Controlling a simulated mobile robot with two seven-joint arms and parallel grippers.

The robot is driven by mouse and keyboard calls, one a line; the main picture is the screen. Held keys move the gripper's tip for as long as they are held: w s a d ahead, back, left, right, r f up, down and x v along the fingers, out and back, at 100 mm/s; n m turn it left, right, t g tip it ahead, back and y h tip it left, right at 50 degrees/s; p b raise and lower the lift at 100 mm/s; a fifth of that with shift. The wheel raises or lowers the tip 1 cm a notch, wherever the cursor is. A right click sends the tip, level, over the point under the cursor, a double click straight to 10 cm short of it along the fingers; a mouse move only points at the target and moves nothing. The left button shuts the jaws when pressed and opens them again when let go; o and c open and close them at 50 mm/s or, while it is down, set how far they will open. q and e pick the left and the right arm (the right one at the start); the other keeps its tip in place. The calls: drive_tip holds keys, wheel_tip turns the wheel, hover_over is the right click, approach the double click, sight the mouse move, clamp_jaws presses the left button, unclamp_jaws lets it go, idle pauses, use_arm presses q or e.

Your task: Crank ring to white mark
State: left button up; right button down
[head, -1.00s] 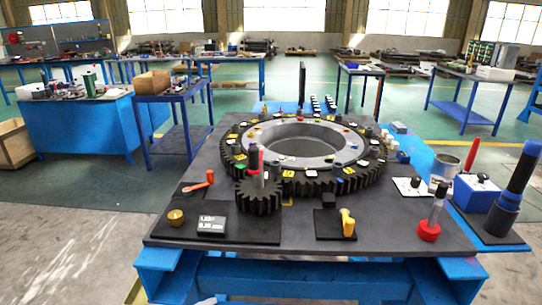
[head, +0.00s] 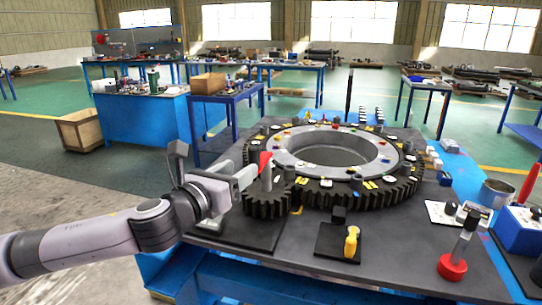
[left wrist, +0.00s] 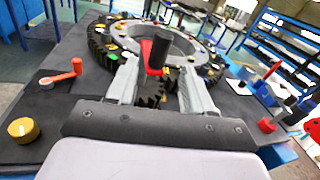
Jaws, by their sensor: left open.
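The large dark toothed ring (head: 385,192) lies flat on the bench, with a grey inner collar (head: 375,165) and coloured marks, several of them white, such as the white mark (head: 326,183). A small dark pinion gear (head: 268,206) stands beside its near left edge. A grey post with a red handle (head: 265,159) rises from the pinion. My left gripper (head: 250,176) is at the post from the left. In the left wrist view, the open fingers (left wrist: 158,88) lie either side of the red handle (left wrist: 157,52) and pinion; I cannot tell whether they touch. My right gripper is out of view.
A yellow lever (head: 351,242) stands on a black plate at the front. A red-based grey lever (head: 454,258), a metal cup (head: 495,193) and a blue box (head: 520,229) are at the right. An orange-handled lever (left wrist: 62,77) and a brass knob (left wrist: 23,130) are left of the gripper.

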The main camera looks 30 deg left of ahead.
sight(251, 155)
use_arm(q)
drive_tip(key=shift+w+r+m, duration=0.15)
drive_tip(key=shift+r+m, duration=0.35)
drive_tip(key=shift+r, duration=0.2)
drive_tip(key=shift+w, duration=0.2)
drive_tip(key=shift+w+a+p, duration=0.2)
drive_tip(key=shift+w+p, duration=0.6)
drive_tip(key=shift+w, duration=2.5)
clamp_jaws()
